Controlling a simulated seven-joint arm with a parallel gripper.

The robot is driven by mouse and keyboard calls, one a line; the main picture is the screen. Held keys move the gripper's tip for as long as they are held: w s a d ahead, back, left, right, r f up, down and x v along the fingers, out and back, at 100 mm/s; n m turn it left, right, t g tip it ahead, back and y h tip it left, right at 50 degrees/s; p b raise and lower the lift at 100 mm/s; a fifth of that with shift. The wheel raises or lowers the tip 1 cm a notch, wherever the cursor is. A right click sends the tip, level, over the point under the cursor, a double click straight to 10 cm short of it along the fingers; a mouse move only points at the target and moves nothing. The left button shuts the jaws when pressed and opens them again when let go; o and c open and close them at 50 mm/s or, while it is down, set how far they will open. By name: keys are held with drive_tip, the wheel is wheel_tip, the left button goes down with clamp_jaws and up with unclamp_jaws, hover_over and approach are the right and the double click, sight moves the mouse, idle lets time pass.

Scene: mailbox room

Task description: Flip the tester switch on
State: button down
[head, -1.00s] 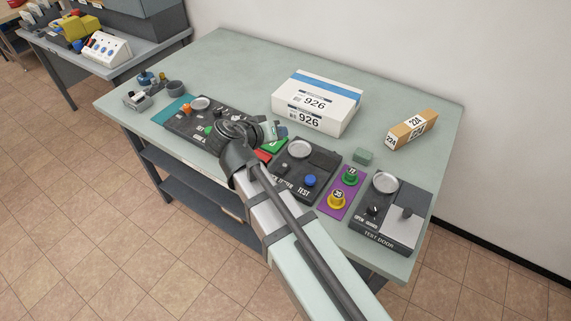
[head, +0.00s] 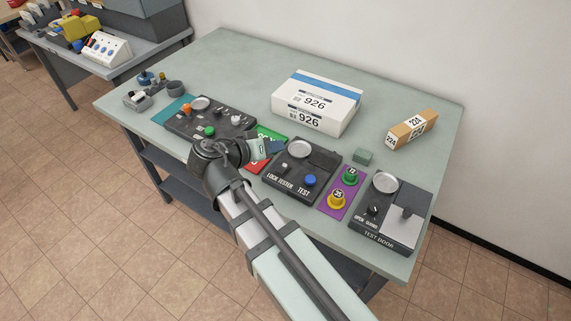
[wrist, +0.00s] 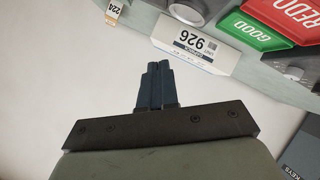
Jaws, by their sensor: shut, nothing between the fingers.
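The lock tester (head: 325,162) is a black panel labelled LOCK TESTER and TEST, on the green-grey table in the head view. It has a pale round dish (head: 300,149), a small light switch (head: 284,166) at its left and a blue button (head: 310,180). I cannot tell which way the switch is set. My gripper (head: 279,146) is just beyond the tester's upper left edge in the picture, pointing right. Its dark fingers are shut and empty, and they also show in the wrist view (wrist: 157,72). It is apart from the switch.
Green and red pads, GOOD (wrist: 249,29) and REDO (wrist: 293,10), lie left of the tester, partly behind my gripper. A white box 926 (head: 318,102) stands behind. A purple panel (head: 332,206) with knobs and a TEST DOOR panel (head: 385,238) are on the right.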

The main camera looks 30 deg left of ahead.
sight(280, 170)
drive_tip(key=shift+w+f, duration=0.4)
drive_tip(key=shift+f, duration=0.9)
drive_tip(key=shift+w+f, duration=0.45)
drive_tip(key=shift+f, duration=0.8)
drive_tip(key=shift+w+f, duration=0.4)
drive_tip(key=shift+f, duration=0.9)
drive_tip(key=shift+w+f, duration=0.2)
drive_tip(key=shift+f, duration=0.5)
drive_tip(key=shift+r, duration=0.1)
drive_tip(key=shift+s+r, duration=0.25)
drive_tip(key=shift+r, duration=0.35)
drive_tip(key=shift+r, duration=0.1)
drive_tip(key=r, duration=0.1)
drive_tip(key=s+r, duration=0.1)
drive_tip(key=r, duration=0.2)
drive_tip(key=shift+s+r, duration=0.25)
drive_tip(key=shift+r, duration=0.05)
drive_tip(key=shift+w, duration=0.1)
idle(0.6)
